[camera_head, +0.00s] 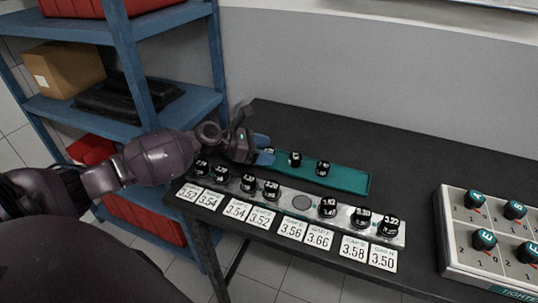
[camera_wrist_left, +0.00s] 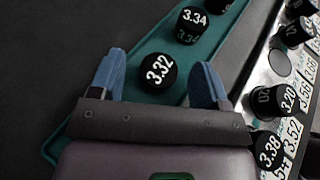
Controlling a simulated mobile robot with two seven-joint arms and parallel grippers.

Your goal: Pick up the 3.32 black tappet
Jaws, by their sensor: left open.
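The black 3.32 tappet (camera_wrist_left: 158,71) stands on the teal tray (camera_wrist_left: 210,45), its white number facing up in the left wrist view. My left gripper (camera_wrist_left: 158,62) is open, with one blue finger on each side of the tappet and visible gaps between. In the head view my left gripper (camera_head: 263,149) is over the left end of the teal tray (camera_head: 350,181), and the 3.32 tappet is mostly hidden there. The 3.34 tappet (camera_wrist_left: 191,24) stands close beside it. My right gripper is not in view.
A metal strip (camera_head: 345,221) with several black tappets and one empty round spot (camera_head: 302,203) lies in front of the tray, with white number cards along it. A box with teal-topped knobs (camera_head: 484,239) is at the right. A blue shelf (camera_head: 130,60) stands at the left.

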